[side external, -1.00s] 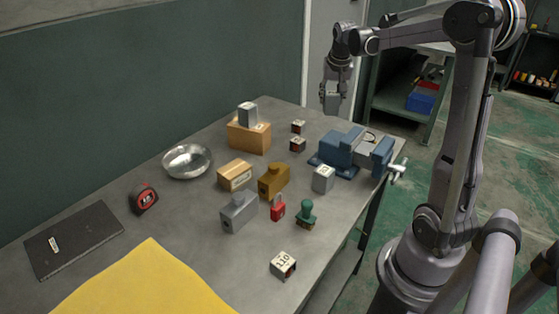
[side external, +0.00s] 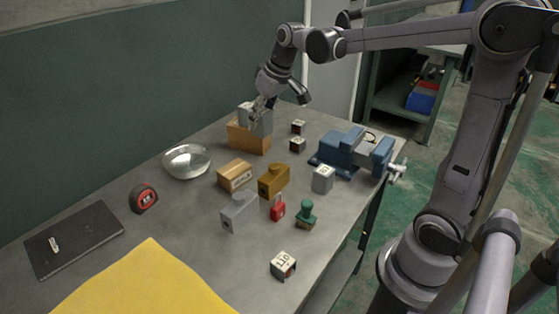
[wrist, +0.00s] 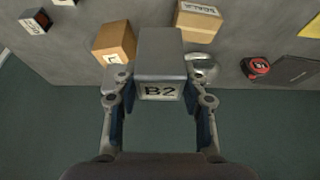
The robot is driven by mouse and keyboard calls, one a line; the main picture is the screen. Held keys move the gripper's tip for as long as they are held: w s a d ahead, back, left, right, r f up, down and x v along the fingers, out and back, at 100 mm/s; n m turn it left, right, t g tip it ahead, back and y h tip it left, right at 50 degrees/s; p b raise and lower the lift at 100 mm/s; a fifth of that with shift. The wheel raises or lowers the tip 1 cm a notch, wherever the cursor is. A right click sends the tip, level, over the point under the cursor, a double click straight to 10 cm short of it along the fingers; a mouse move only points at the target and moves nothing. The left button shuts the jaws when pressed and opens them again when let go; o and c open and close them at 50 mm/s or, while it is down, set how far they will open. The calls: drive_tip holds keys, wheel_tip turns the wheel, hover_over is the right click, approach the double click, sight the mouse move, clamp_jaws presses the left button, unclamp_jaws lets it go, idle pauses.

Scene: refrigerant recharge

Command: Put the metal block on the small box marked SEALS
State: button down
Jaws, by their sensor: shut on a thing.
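My gripper (side external: 258,108) is shut on a grey metal block (wrist: 160,55) marked B2, which fills the middle of the wrist view between the fingers. The small box marked SEALS (wrist: 198,20) is at the top of the wrist view. In the side view this small box (side external: 236,175) sits mid-table, nearer than the larger box, its top bare. My gripper is beyond it and higher.
A metal bowl (side external: 187,161) stands left of the SEALS box. A brown valve-like body (side external: 273,182) and a grey one (side external: 239,212) stand close on its near side. A red padlock (side external: 278,211), a blue vise (side external: 345,150) and a tape measure (side external: 143,198) are farther off.

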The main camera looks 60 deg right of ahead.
drive_tip(key=shift+w+a+f, duration=0.8)
drive_tip(key=shift+a+f, duration=0.4)
drive_tip(key=shift+f, duration=0.35)
drive_tip(key=shift+w+a+f, duration=0.85)
drive_tip(key=shift+a+f, duration=0.3)
drive_tip(key=shift+f, duration=0.35)
drive_tip(key=shift+w+a+f, duration=0.8)
drive_tip(key=shift+a+f, duration=0.4)
drive_tip(key=shift+f, duration=0.35)
drive_tip(key=shift+f, duration=0.15)
drive_tip(key=c, duration=0.7)
unclamp_jaws()
drive_tip(key=shift+c, duration=0.2)
